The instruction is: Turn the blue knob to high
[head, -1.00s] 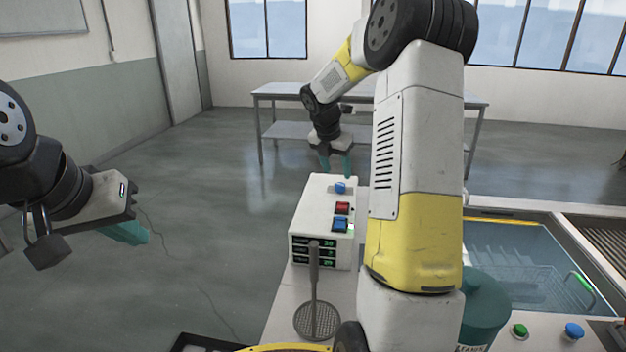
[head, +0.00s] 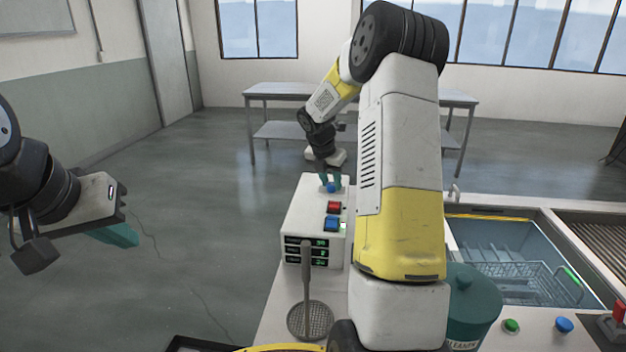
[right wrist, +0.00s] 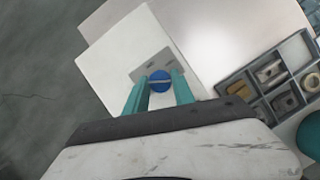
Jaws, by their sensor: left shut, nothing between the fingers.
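A round blue knob (head: 331,187) sits on the top of a white control box (head: 300,214), toward its far end. The right wrist view shows the knob (right wrist: 160,81) with a pale line across its face, on a grey plate. My right gripper (head: 331,178) is over the knob, pointing down. Its teal fingers (right wrist: 159,84) stand apart, one on each side of the knob, with what looks like a small gap. My left gripper (head: 122,236) is shut and empty, out over the floor at the left.
A round mesh strainer (head: 310,320) stands in front. A water tank (head: 500,236) with a basket, a teal container (head: 472,300), and green and blue (head: 564,325) panel buttons are at the right.

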